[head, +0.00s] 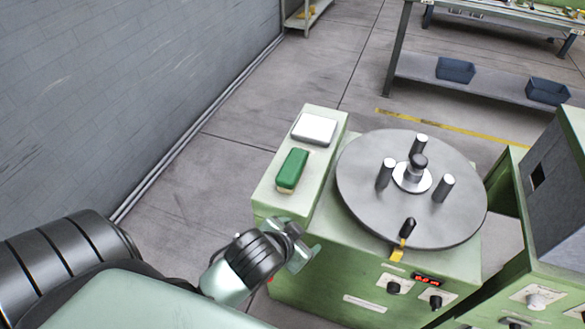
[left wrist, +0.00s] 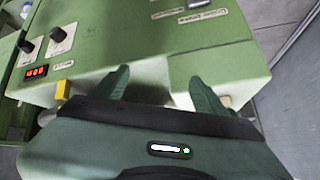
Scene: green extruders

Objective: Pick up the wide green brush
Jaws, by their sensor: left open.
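The wide green brush (head: 292,169) lies on the pale green ledge at the left of the machine top, with its tan bristle edge towards me. My left gripper (head: 303,248) is just in front of the machine, below and to the right of the brush in the head view, and apart from it. In the left wrist view the two fingers of my left gripper (left wrist: 162,88) are spread with nothing between them. I cannot make out the brush in that view. My right gripper is not in view.
A white-topped box (head: 314,128) sits behind the brush on the ledge. A round grey turntable (head: 370,205) with upright posts is to the right. The machine front has black knobs (head: 393,287) and a red display (head: 428,279). Open floor (head: 180,195) lies to the left.

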